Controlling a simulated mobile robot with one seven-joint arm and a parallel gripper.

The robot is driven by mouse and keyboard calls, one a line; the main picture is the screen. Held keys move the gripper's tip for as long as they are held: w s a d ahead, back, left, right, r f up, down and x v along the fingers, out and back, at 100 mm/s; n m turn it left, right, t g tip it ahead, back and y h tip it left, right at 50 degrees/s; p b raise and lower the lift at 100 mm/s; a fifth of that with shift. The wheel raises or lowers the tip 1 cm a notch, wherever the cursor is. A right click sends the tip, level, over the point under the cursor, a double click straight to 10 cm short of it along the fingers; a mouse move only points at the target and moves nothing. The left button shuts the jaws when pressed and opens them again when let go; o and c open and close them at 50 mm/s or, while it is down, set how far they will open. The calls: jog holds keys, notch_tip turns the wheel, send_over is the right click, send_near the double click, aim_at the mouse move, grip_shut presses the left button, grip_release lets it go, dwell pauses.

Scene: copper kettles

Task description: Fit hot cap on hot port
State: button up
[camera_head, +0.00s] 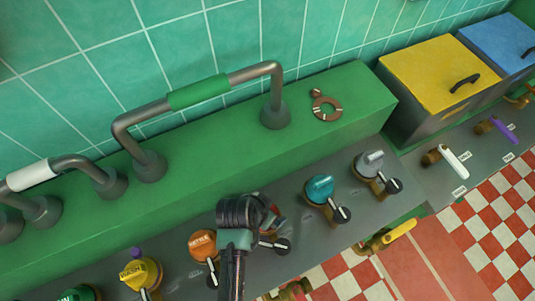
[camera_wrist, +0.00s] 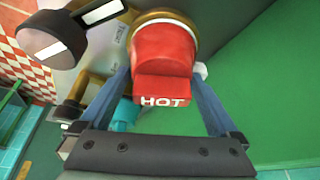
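The hot cap (camera_wrist: 163,52) is red with a block end lettered HOT in white. In the wrist view it sits between the two blue fingers of my gripper (camera_wrist: 162,80), which lie close against its sides. Beyond the cap is the brass-coloured ring of the hot port (camera_wrist: 165,17), with a pale line where they meet. The cap appears lined up with the port; I cannot tell whether it is fully seated. In the head view my gripper (camera_head: 266,214) is over the grey panel between the orange and teal caps, and hides most of the cap and port.
An orange cap (camera_head: 203,244), a teal cap (camera_head: 320,187) and a grey cap (camera_head: 369,163) stand in the same row, with black-knobbed levers. A green ledge (camera_head: 210,170) behind bears bent pipes and a copper ring (camera_head: 325,107). Yellow (camera_head: 430,72) and blue lids are at right.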

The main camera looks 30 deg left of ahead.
jog(key=shift+s, duration=0.1)
jog(key=v, duration=1.2)
jog(key=shift+r, duration=0.4)
jog(key=shift+s, duration=0.1)
